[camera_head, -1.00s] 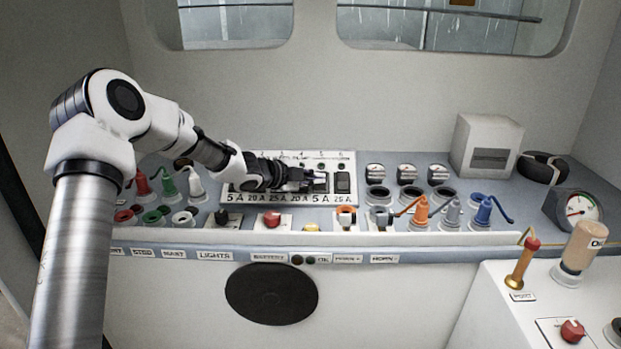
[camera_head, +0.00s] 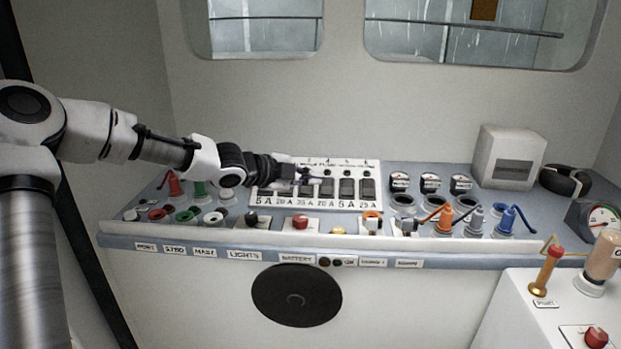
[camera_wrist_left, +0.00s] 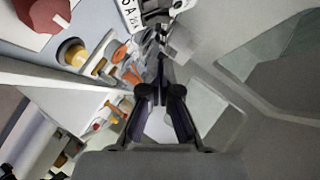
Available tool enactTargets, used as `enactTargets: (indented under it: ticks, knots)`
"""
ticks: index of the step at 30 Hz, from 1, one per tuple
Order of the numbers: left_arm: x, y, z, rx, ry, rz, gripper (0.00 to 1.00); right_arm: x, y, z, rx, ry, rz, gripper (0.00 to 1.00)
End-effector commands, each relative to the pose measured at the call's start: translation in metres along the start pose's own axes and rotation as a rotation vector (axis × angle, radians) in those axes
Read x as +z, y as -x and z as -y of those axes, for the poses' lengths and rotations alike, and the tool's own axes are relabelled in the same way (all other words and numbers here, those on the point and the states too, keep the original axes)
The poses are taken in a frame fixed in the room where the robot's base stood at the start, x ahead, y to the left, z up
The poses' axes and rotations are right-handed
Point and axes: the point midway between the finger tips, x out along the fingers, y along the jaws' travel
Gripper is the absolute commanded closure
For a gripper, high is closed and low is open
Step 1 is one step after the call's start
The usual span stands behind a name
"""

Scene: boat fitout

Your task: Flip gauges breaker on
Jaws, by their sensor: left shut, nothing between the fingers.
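The white breaker panel (camera_head: 372,202) stands at the back of the blue-grey console, with a row of dark rocker switches above amp labels. The switches at its right, such as one dark breaker (camera_head: 347,188), show clear. My left gripper (camera_head: 312,174) is shut and empty at the panel's left and middle part, hiding the leftmost switches and some labels. I cannot tell whether it touches a switch. In the left wrist view the dark fingers (camera_wrist_left: 160,92) point at the panel edge (camera_wrist_left: 130,18). I cannot read which breaker is for the gauges. My right gripper is not in view.
Coloured plugs and sockets stand left of the panel, including a red plug (camera_head: 174,184). Small round gauges (camera_head: 430,183), orange and blue plugs and a white box (camera_head: 508,157) stand to the right. A red knob (camera_head: 300,222) sits on the front ledge.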

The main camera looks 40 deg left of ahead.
Motion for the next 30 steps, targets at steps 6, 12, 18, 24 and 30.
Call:
enactTargets:
  ticks: [6,12,18,24,30]
  knots:
    - [0.000,-0.001,0.005,0.000,-0.004,0.001,1.00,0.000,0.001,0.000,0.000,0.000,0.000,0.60]
    - [0.000,-0.001,0.012,0.002,-0.001,0.001,1.00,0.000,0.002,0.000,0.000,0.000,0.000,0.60]
    - [0.000,-0.002,0.011,0.002,-0.001,0.001,1.00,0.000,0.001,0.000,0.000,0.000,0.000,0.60]
    - [0.001,-0.022,0.009,0.005,-0.003,0.003,1.00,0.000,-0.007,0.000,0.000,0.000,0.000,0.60]
    - [0.000,-0.063,0.011,0.007,-0.005,0.004,1.00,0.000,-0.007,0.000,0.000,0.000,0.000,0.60]
